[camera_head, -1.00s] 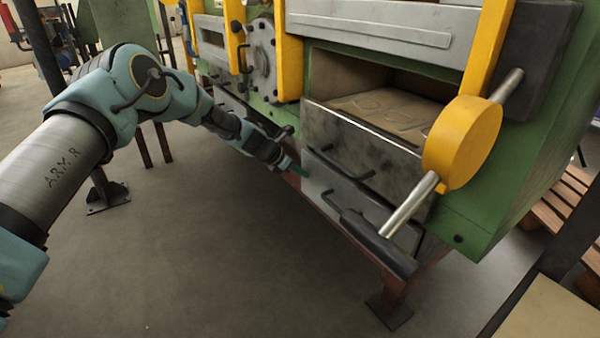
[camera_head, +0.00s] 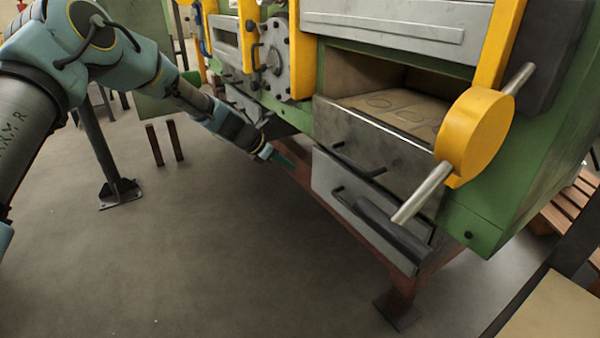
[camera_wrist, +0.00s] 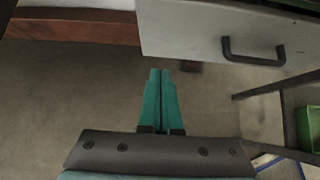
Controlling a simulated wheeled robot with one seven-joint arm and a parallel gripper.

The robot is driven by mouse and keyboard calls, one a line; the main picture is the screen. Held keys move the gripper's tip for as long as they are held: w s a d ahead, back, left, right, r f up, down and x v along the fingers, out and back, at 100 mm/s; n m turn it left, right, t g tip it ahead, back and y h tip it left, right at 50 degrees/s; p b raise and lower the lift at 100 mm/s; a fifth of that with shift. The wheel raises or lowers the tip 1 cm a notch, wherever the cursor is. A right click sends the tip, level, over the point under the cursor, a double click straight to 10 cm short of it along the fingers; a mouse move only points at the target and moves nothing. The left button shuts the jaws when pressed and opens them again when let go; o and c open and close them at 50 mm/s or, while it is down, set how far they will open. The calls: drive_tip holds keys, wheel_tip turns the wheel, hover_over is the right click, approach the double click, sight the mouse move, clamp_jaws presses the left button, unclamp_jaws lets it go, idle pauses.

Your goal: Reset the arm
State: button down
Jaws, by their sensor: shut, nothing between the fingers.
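My arm reaches in from the upper left in the head view. My gripper (camera_head: 283,160) is at its end, to the left of the furnace drawers, above the floor and close to the red-brown frame beam. In the wrist view my gripper (camera_wrist: 160,75) shows two teal fingers pressed together with nothing between them. The fingers point toward a grey drawer front (camera_wrist: 205,30) with a black handle (camera_wrist: 253,52) and appear apart from it.
The green furnace (camera_head: 480,205) has an open chamber (camera_head: 385,95), a yellow counterweight (camera_head: 473,130) on a steel bar and lower drawers (camera_head: 345,190) with protruding handles. A dark post (camera_head: 95,150) stands at left. The floor (camera_head: 200,260) in front is clear. A wooden pallet (camera_head: 565,215) lies at right.

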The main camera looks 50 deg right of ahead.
drive_tip(key=shift+v, duration=1.4)
drive_tip(key=shift+a, duration=0.1)
